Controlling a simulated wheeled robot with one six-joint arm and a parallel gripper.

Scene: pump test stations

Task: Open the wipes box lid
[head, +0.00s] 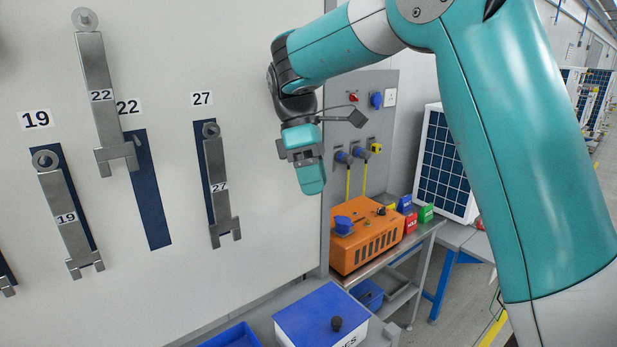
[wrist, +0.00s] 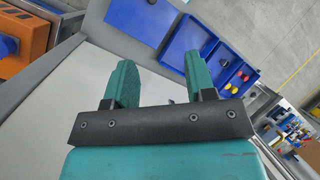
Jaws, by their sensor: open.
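The wipes box (head: 349,342) is white with a blue lid (head: 300,312) and a dark round knob (head: 336,323) on top. It stands at the bottom of the head view, its front cut off by the frame. The lid lies flat and closed on it. My gripper (head: 312,180) hangs well above and behind the box, in front of the wall panel's right edge. In the wrist view my gripper (wrist: 158,78) has its two teal fingers apart with nothing held between them. A blue lid-like surface (wrist: 140,22) with a dark knob shows beyond them, apart from the fingers.
An orange pump unit (head: 366,238) stands on a bench behind the box. A blue tray (head: 232,337) lies left of the box; the wrist view shows small red and yellow items in a blue tray.

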